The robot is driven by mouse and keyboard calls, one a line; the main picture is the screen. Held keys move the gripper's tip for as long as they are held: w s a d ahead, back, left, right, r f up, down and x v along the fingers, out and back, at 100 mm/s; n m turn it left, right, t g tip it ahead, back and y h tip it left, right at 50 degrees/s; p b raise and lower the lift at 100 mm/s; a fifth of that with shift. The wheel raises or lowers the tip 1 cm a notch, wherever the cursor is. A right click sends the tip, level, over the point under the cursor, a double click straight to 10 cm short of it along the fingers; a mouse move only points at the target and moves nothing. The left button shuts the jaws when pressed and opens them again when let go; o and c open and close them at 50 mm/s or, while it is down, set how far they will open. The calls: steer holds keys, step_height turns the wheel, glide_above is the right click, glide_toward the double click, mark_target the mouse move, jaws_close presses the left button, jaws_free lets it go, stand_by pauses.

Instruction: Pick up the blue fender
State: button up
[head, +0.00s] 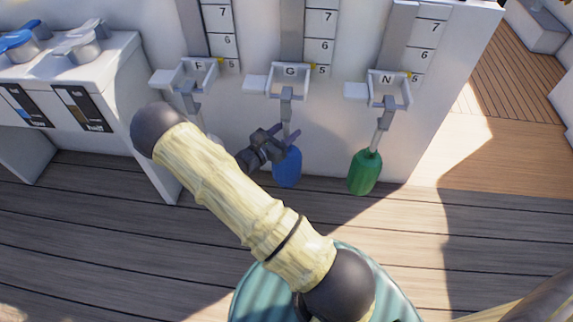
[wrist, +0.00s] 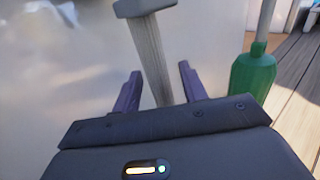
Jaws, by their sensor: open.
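The blue fender (head: 287,170) hangs by a grey strap from the holder marked G (head: 290,80) against the white wall in the head view. My gripper (head: 285,135) is at the top of the fender, at the strap. In the wrist view my open gripper (wrist: 160,72) has a purple finger on each side of the grey strap (wrist: 151,60), with gaps at both sides. I cannot tell how deep the strap lies between the fingers. The blue fender does not show in the wrist view.
A green fender (head: 365,172) hangs to the right under holder N (head: 388,88); it also shows in the wrist view (wrist: 252,78). Holder F (head: 185,75) is on the left, its lower part behind my arm. A white console (head: 90,75) stands left. Wooden deck lies below.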

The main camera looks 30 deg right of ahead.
mark_target(284, 125)
stand_by(0.3)
jaws_close()
steer(key=shift+r, duration=0.2)
steer(key=shift+r+p, duration=1.55)
steer(key=shift+r, duration=0.2)
steer(key=shift+v, duration=0.8)
steer(key=p+v, duration=0.6)
steer(key=v, duration=1)
steer(key=shift+a+p, duration=0.25)
steer(key=shift+p, duration=0.05)
steer(key=shift+f, duration=0.15)
